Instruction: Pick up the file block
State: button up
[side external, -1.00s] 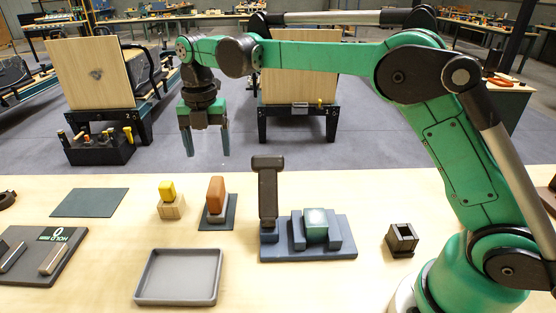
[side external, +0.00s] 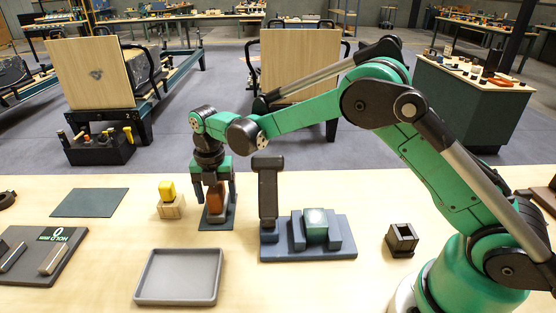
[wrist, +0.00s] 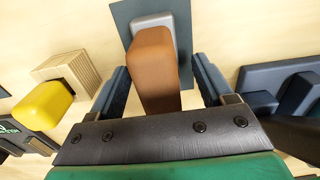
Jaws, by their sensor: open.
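The file block, which I take to be the brown block on a grey base (side external: 217,203), stands upright on a small dark mat (side external: 207,226) in the side view. It also shows in the wrist view (wrist: 154,62), between my fingers. My gripper (side external: 215,194) points down over it and is open, with one finger on each side of the brown part. In the wrist view, gaps show between the block and both fingers (wrist: 161,78). The grey base extends past the brown part at the top of that view.
A yellow-topped wooden block (side external: 170,207) stands close on the left. A dark upright post (side external: 268,190) and a blue stepped fixture (side external: 335,235) stand on the right. An empty grey tray (side external: 180,276) lies in front. A flat dark mat (side external: 90,202) lies far left.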

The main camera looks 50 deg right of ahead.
grip_shut()
jog(key=shift+r, duration=0.1)
notch_tip(320, 180, up, 20)
dwell(0.6)
